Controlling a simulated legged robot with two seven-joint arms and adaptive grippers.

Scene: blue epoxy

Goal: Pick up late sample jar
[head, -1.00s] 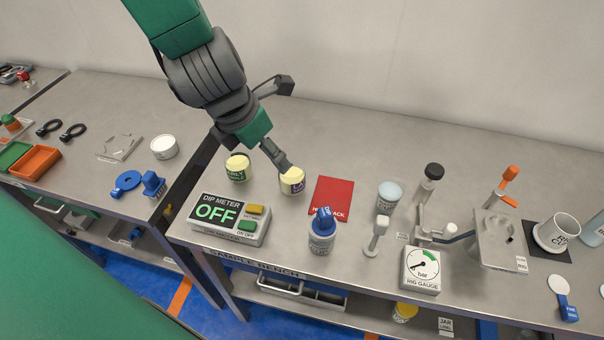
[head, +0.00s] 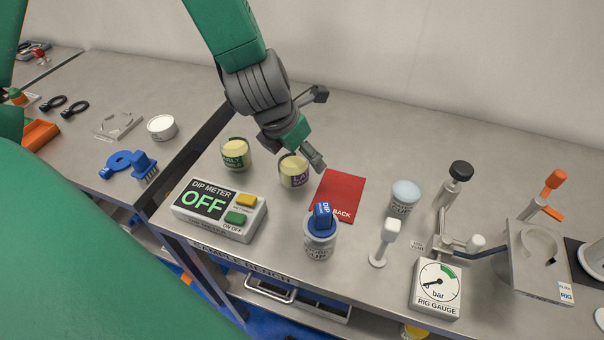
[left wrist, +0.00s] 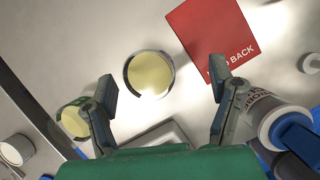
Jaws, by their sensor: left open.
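The late sample jar (head: 294,172), pale yellow with a purple label partly reading "LA", stands upright on the steel bench. In the left wrist view the late sample jar (left wrist: 150,74) is seen from above, just ahead of and between the fingers. My left gripper (head: 318,127) is open and empty above and behind the jar; the open fingers also show in the left wrist view (left wrist: 165,87). No contact with the jar is visible. The early jar (head: 235,153), yellow with a green label, stands to the left. My right gripper is not in view.
A red "hold back" card (head: 339,195) lies right of the late jar. A dip meter (head: 219,209) reading OFF is in front. A cup with a blue dip tool (head: 320,238) stands front right. Another cup (head: 404,195) and a rig gauge (head: 437,288) are farther right.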

